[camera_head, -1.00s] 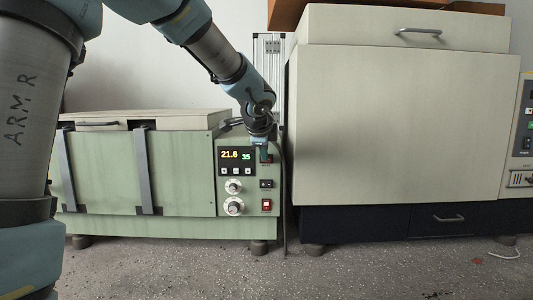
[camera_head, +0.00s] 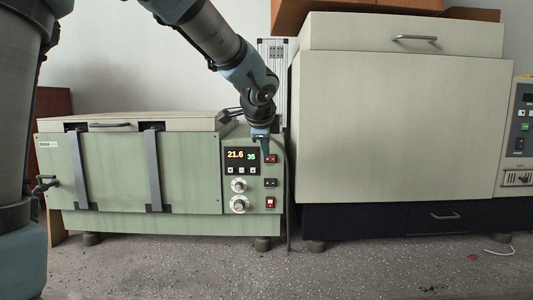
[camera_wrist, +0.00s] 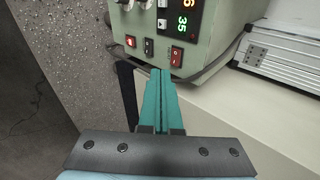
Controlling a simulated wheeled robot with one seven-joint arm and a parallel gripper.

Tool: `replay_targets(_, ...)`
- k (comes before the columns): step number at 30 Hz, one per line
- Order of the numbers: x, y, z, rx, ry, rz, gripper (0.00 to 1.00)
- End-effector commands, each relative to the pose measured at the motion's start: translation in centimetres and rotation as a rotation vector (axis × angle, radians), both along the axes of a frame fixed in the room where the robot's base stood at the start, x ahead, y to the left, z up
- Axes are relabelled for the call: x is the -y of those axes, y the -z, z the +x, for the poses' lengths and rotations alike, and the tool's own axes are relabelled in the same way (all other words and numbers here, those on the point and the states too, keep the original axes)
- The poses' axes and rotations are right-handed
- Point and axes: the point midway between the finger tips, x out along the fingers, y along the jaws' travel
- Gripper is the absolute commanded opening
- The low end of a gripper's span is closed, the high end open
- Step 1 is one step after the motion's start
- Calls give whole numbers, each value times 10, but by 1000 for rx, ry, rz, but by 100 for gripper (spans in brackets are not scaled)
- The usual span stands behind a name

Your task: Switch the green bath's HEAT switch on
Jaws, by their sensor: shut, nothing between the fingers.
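The green bath (camera_head: 110,175) stands on the floor at the left in the head view, with its control panel (camera_head: 231,190) at its right end. A top red rocker switch (camera_head: 271,159) sits right of the display, with a black switch (camera_head: 270,183) and a lit red switch (camera_head: 270,203) below. Labels are too small to read. My gripper (camera_head: 262,151) is shut and empty, just above and left of the top switch. In the wrist view its teal fingertips (camera_wrist: 160,72) are close to that red switch (camera_wrist: 176,57); contact cannot be told.
The display (camera_head: 240,155) reads 21.6 and 35. Two knobs (camera_head: 239,186) sit below it. A large cream cabinet (camera_head: 395,125) stands close on the right, with a cable in the narrow gap. Open speckled floor (camera_head: 350,265) lies in front.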

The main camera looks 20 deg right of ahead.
Motion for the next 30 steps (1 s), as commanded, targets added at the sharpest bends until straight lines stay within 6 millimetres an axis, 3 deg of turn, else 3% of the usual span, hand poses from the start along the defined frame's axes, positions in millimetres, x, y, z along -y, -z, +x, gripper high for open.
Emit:
replay_targets(4, -10, -20, -15, 5, -1, -2, 0)
replay_targets(10, -19, -35, -30, 2, -1, 0, 0)
replay_targets(25, -21, -38, -35, 1, 1, 0, 0)
replay_targets(30, -24, -39, -49, 8, 7, 8, 0)
